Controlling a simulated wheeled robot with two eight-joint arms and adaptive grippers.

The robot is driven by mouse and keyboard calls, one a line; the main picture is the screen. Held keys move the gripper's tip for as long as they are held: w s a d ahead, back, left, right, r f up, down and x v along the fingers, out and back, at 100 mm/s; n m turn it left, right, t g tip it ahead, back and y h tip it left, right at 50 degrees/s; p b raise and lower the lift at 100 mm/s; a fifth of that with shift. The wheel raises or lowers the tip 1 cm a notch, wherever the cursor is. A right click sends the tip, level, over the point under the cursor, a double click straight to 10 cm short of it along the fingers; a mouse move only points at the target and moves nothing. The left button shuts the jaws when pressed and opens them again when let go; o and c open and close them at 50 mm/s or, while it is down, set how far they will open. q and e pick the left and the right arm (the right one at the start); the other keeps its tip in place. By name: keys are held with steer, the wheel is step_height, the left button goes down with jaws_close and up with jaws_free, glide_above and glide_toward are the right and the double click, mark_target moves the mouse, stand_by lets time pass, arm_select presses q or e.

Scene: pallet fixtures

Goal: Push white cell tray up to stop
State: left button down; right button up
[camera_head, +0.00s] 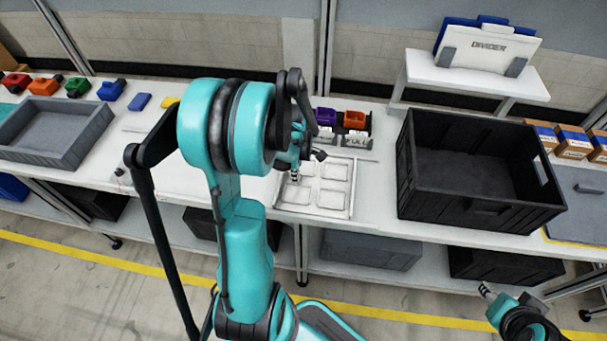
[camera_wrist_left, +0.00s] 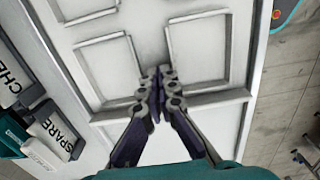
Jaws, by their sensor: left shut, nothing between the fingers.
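The white cell tray (camera_head: 318,186) lies flat on the white bench in the middle, with square cells marked by raised ribs. It fills much of the left wrist view (camera_wrist_left: 150,35). My left gripper (camera_head: 295,176) is over the tray's left part. Its fingertips (camera_wrist_left: 158,74) are together and empty, at the ribs between cells; whether they touch the tray I cannot tell. The arm hides part of the bench left of the tray. I cannot make out a separate stop. My right gripper (camera_head: 487,290) is low at the right, in front of the bench, its fingers unclear.
A large black crate (camera_head: 405,185) stands right of the tray. A grey tray (camera_head: 78,157) is far left. A raised shelf (camera_head: 470,80) holds a "DIVIDER" panel. A "SPARE" label (camera_wrist_left: 58,128) shows in the wrist view.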

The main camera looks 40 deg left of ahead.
mark_target(158, 162)
arm_select(q)
steer(key=shift+s+a, duration=0.3)
steer(key=shift+a, duration=0.25)
steer(key=s+a, duration=0.4)
steer(key=a, duration=0.3)
steer(key=s+a, duration=0.5)
steer(key=a, duration=0.3)
steer(key=s+a+b, duration=0.1)
steer(key=s+a, duration=0.4)
steer(key=a, duration=0.2)
steer(key=shift+a, duration=0.4)
steer(key=s+a, duration=0.3)
steer(key=a, duration=0.2)
steer(key=s+a, duration=0.4)
steer(key=a, duration=0.2)
steer(key=s+a, duration=0.3)
steer(key=a, duration=0.3)
steer(key=shift+s+a+p, duration=0.15)
steer(key=shift+s+p, duration=0.15)
steer(key=shift+w, duration=0.1)
